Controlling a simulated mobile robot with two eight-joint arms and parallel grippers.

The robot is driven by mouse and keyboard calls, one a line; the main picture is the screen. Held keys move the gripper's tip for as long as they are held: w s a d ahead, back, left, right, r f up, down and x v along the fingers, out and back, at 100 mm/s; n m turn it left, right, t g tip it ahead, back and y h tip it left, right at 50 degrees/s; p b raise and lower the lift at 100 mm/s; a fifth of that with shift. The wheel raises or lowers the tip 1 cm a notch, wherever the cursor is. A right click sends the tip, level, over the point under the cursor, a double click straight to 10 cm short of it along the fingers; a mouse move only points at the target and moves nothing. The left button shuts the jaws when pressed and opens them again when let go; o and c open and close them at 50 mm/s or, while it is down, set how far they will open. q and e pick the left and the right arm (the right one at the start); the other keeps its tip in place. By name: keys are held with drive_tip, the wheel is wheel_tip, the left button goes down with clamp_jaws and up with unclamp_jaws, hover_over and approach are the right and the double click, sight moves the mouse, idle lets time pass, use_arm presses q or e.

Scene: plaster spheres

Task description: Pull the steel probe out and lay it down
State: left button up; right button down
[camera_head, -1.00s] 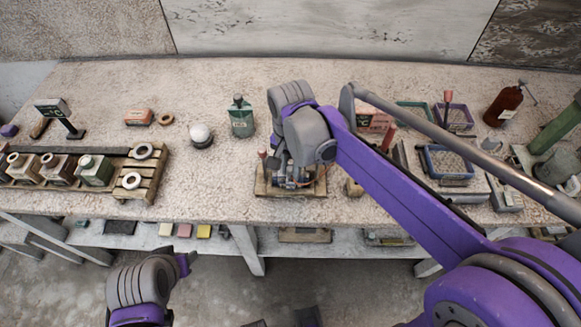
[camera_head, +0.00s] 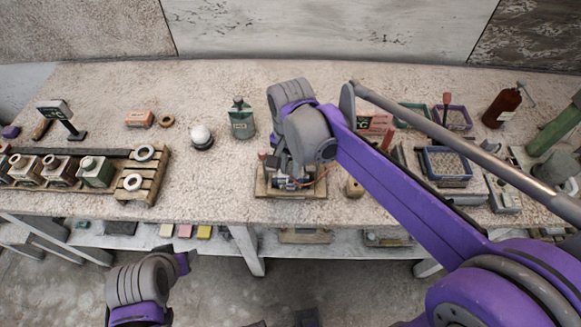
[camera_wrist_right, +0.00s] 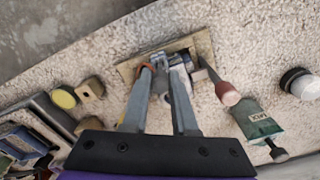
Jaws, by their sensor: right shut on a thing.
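A small metal device on a wooden board (camera_head: 318,190) stands near the bench's front edge, below my right wrist. The device (camera_wrist_right: 182,62) also shows in the right wrist view, with an orange part beside the fingers. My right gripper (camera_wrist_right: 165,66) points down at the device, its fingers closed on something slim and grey. This appears to be the steel probe, largely hidden between the fingertips; how deep it sits cannot be told. A rod with a red-pink end (camera_wrist_right: 228,93) stands up from the board beside the gripper.
A green bottle (camera_head: 242,122) and a white sphere on a dark base (camera_head: 201,137) stand left of the device. A wooden rack (camera_head: 142,186) with jars is further left. Bench between rack and board is clear.

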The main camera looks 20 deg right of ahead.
drive_tip(key=shift+r+p, duration=1.15)
drive_tip(key=shift+r, duration=1.2)
use_arm(q)
drive_tip(key=r, duration=0.1)
drive_tip(key=w+r, duration=0.1)
drive_tip(key=r, duration=0.1)
drive_tip(key=shift+w+r, duration=0.2)
drive_tip(key=shift+r, duration=0.1)
drive_tip(key=shift+s+f, duration=0.1)
drive_tip(key=shift+s, duration=0.05)
use_arm(e)
drive_tip(key=shift+s+f, duration=0.1)
drive_tip(key=shift+f, duration=0.05)
